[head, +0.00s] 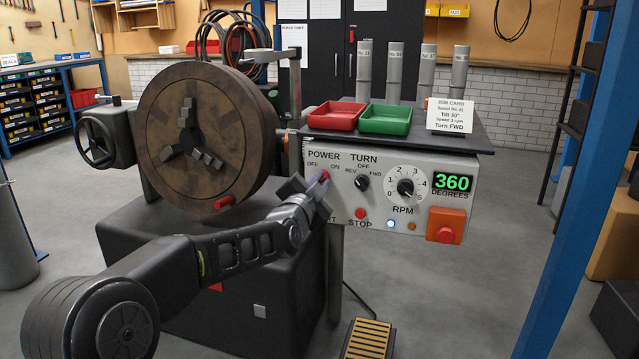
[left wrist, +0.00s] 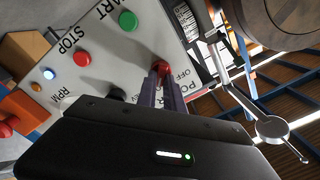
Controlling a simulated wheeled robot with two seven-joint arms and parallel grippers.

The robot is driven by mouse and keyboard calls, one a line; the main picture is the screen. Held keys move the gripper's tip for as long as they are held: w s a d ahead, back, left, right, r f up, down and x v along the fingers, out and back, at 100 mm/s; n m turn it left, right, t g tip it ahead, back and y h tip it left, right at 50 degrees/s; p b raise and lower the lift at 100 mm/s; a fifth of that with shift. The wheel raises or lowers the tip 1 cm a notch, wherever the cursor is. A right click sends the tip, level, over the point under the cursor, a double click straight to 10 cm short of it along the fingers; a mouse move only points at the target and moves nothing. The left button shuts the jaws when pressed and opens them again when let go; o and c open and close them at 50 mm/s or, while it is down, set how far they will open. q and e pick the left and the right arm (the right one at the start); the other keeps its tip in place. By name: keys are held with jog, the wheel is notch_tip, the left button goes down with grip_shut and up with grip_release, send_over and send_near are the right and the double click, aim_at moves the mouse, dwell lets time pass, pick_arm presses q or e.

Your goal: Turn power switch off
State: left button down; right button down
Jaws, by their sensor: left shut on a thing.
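The control panel (head: 412,222) is a light grey box with the label POWER, marked OFF on the left and ON on the right. The power switch (head: 326,176) is under that label, mostly hidden by my left gripper (head: 318,181). In the left wrist view the switch shows as a red knob (left wrist: 161,67) between the tips of the two fingers (left wrist: 161,84). The left gripper is shut on it. Which way the switch points cannot be told. My right gripper is in neither view.
Beside the switch are the black TURN selector (head: 362,182), the RPM dial (head: 405,187) and a red emergency button (head: 445,235). The round chuck (head: 205,137) stands left of the panel. Red (head: 337,116) and green (head: 385,119) trays sit on top. A blue post (head: 575,190) rises at right.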

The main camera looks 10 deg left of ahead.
pick_arm(q)
jog(key=shift+f+n, duration=0.1)
jog(key=shift+n, duration=0.4)
jog(key=n+b, duration=0.2)
jog(key=n, duration=0.2)
jog(key=shift+a, duration=0.15)
jog(key=shift+a+n+b, duration=0.15)
jog(key=shift+n+b, duration=1.05)
jog(key=shift+n, duration=2.05)
jog(key=shift+a+n+b, duration=0.15)
jog(key=shift+n+b, duration=1)
jog(key=shift+n, duration=2.1)
jog(key=c, duration=1.5)
grip_release()
jog(key=shift+o, duration=0.2)
